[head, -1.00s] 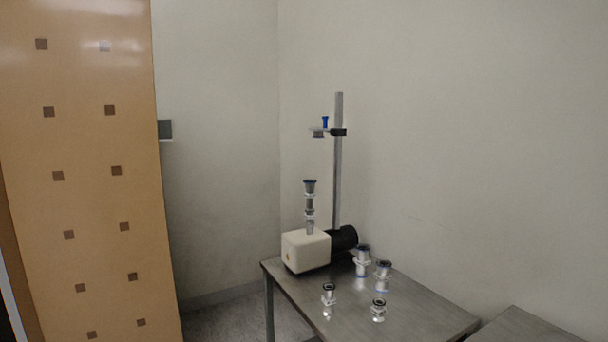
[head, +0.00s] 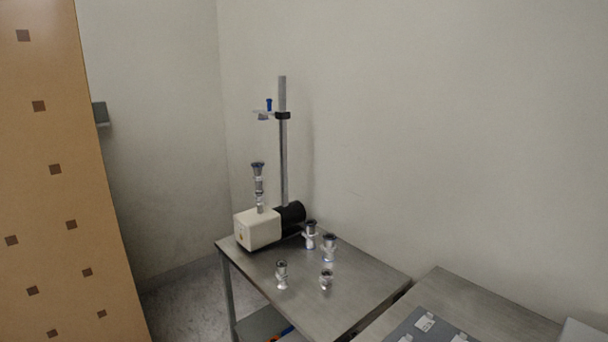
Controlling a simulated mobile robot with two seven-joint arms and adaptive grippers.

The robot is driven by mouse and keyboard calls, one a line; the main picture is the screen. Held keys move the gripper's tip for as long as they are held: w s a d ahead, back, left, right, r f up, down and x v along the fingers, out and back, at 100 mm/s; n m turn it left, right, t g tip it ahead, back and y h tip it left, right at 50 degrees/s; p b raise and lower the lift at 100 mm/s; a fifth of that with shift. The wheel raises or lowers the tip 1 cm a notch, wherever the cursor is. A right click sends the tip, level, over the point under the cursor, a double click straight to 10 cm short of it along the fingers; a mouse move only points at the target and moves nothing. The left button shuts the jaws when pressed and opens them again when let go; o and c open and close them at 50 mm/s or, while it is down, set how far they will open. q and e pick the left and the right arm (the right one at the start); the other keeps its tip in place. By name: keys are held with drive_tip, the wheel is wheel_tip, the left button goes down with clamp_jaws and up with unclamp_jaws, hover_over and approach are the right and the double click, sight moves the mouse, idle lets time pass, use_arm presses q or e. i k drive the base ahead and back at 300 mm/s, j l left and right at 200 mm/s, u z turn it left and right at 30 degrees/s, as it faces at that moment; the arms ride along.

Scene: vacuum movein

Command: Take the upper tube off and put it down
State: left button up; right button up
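The pump's black motor (head: 290,216) lies behind the box. A vertical rod (head: 283,150) stands behind the pump and bears a clamp (head: 283,115) with a small blue-topped part (head: 268,105). The upper tube stands below and left of the clamp, apart from it. Neither of my grippers is in view.
Several loose metal fittings, such as this one (head: 281,274), stand on the steel table (head: 340,296) right of the pump. The table's front right is clear. A second table (head: 470,296) at the right bears a grey tray (head: 400,330). An orange panel (head: 60,200) stands at the left.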

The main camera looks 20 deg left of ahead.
sight(257, 166)
drive_tip(key=i+j+z, duration=0.15)
drive_tip(key=j, duration=0.15)
drive_tip(key=j+z, duration=0.2)
drive_tip(key=i+j+z, duration=0.15)
drive_tip(key=j, duration=0.25)
drive_tip(key=i+j+z, duration=0.1)
drive_tip(key=j, duration=0.35)
drive_tip(key=j+z, duration=0.1)
drive_tip(key=j, duration=0.4)
drive_tip(key=i, duration=0.05)
